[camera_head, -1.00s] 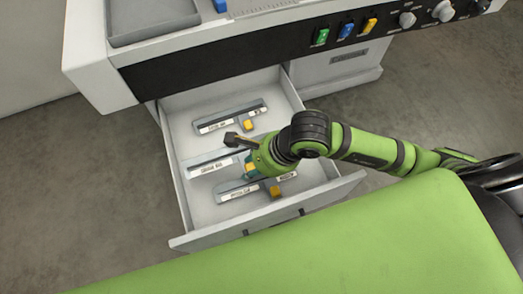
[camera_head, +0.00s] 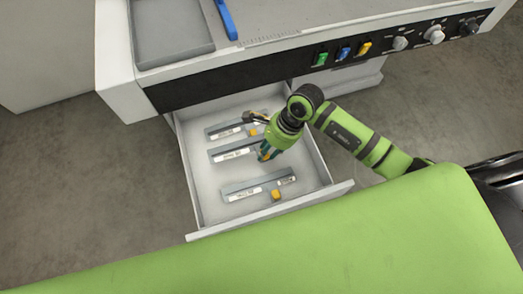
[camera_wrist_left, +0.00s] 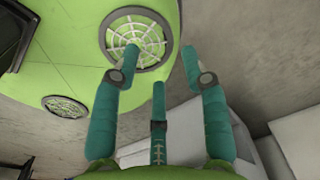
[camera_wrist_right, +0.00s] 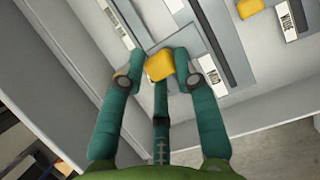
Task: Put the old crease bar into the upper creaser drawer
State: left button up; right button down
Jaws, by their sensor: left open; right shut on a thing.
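An open drawer (camera_head: 190,205) under the machine holds three grey crease bars with white labels and yellow grips. The back bar (camera_head: 226,131) and front bar (camera_head: 245,190) lie on its floor. My right gripper (camera_head: 265,156) is shut on the yellow grip (camera_wrist_right: 159,65) of the middle bar (camera_head: 230,152), inside the drawer. I cannot tell whether that bar is lifted clear of the floor. Its label (camera_wrist_right: 211,75) is too small to read surely, so I cannot tell which bar is the old one. My left gripper (camera_wrist_left: 161,55) is open and empty, outside the head view.
The machine top above the drawer carries a grey tray (camera_head: 172,30) and a blue item (camera_head: 227,18). Its dark front has coloured switches (camera_head: 343,53) and knobs (camera_head: 434,35). My green base fills the foreground. The drawer's front-left floor is bare.

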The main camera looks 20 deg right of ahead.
jog(key=shift+f, duration=0.15)
notch_tip(320, 180, down, 2)
jog(key=shift+b, duration=0.85)
notch_tip(320, 180, down, 3)
jog(key=shift+r+b, duration=0.1)
jog(key=shift+b, duration=1.05)
jog(key=shift+f+b, duration=0.7)
jog(key=shift+f, duration=0.2)
jog(key=shift+s, duration=0.1)
jog(key=shift+s+d+f, duration=0.1)
jog(key=shift+f, duration=0.2)
jog(key=shift+d+f+b, duration=0.1)
jog(key=shift+f+b, duration=0.5)
jog(key=shift+b, duration=0.05)
jog(key=c, duration=0.8)
grip_release()
jog(key=shift+w, duration=0.2)
